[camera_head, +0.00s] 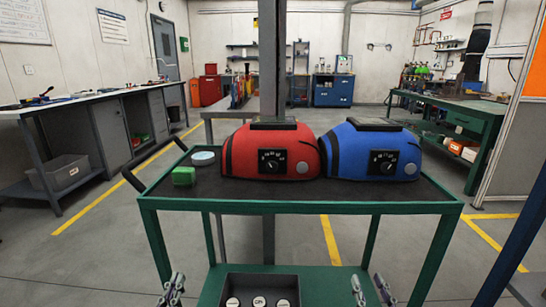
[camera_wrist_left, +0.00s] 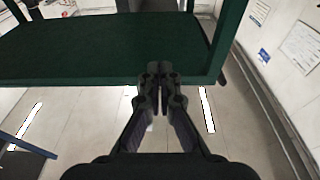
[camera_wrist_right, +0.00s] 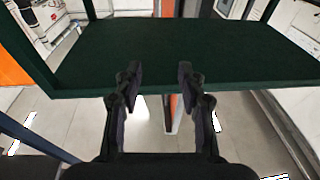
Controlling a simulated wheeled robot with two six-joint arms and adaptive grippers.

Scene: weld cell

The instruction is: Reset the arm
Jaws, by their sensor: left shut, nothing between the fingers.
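My left gripper (camera_head: 172,290) is low in front of the green cart at the left of the head view. In the left wrist view its two fingers (camera_wrist_left: 160,75) are together with nothing between them. My right gripper (camera_head: 372,291) is low in front of the cart, right of centre. In the right wrist view its fingers (camera_wrist_right: 159,75) are apart and the space between them is empty. The arms behind the grippers are mostly out of the head view.
The cart's dark top (camera_head: 300,194) carries a red machine (camera_head: 240,158), a blue machine (camera_head: 345,155), a green block (camera_head: 184,176) and a pale round disc (camera_head: 203,158). A dark box with white round pieces (camera_head: 258,281) is low between the grippers. Benches stand left (camera_head: 75,101) and right (camera_head: 480,112).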

